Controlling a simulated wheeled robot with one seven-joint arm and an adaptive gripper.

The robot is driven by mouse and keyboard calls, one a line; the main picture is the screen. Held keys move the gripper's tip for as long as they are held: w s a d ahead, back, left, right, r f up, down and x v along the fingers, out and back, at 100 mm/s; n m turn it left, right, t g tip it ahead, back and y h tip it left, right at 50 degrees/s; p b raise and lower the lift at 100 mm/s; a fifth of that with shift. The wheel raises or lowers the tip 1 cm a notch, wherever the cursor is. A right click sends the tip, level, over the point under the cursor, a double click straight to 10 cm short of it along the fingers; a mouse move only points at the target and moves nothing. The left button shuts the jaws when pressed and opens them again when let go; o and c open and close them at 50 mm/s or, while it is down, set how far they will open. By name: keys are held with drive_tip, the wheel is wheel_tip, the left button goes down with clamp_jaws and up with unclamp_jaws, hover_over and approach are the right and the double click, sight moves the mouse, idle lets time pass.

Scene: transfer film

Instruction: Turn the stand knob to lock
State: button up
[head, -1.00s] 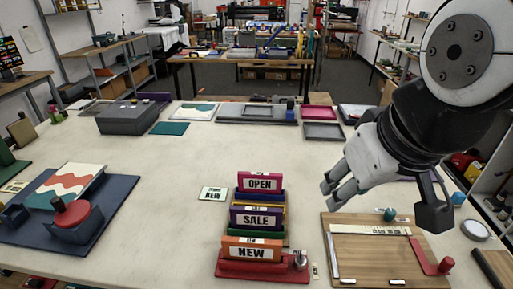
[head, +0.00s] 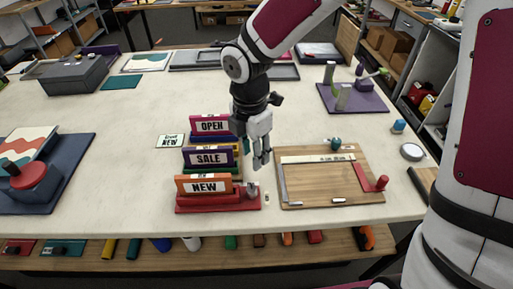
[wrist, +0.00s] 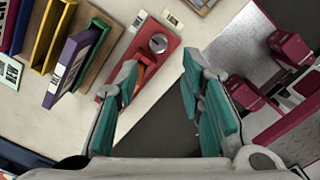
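The sign stand has a red front base (head: 225,205) with an orange NEW sign (head: 203,185) standing in it. Its small grey round knob (head: 251,188) sits at the base's right end. In the wrist view the knob (wrist: 158,43) shows its round top with a bar or slot, on the red base (wrist: 172,52). My gripper (head: 260,165) hangs above and just behind the knob, fingers pointing down. In the wrist view my gripper (wrist: 160,62) is open and empty; the knob lies just beyond the gap between its fingertips. The left finger hides part of the red base and orange sign.
The purple SALE sign (head: 208,157) and pink OPEN sign (head: 210,125) stand behind. A green-white NEW card (head: 170,141) lies left. The table's front edge is close.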

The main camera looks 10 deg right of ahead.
sight(251, 189)
drive_tip(key=shift+n, duration=0.7)
drive_tip(key=f, duration=1.5)
drive_tip(key=shift+a+f+p, duration=0.3)
drive_tip(key=shift+a, duration=0.05)
drive_tip(key=shift+c, duration=0.6)
clamp_jaws()
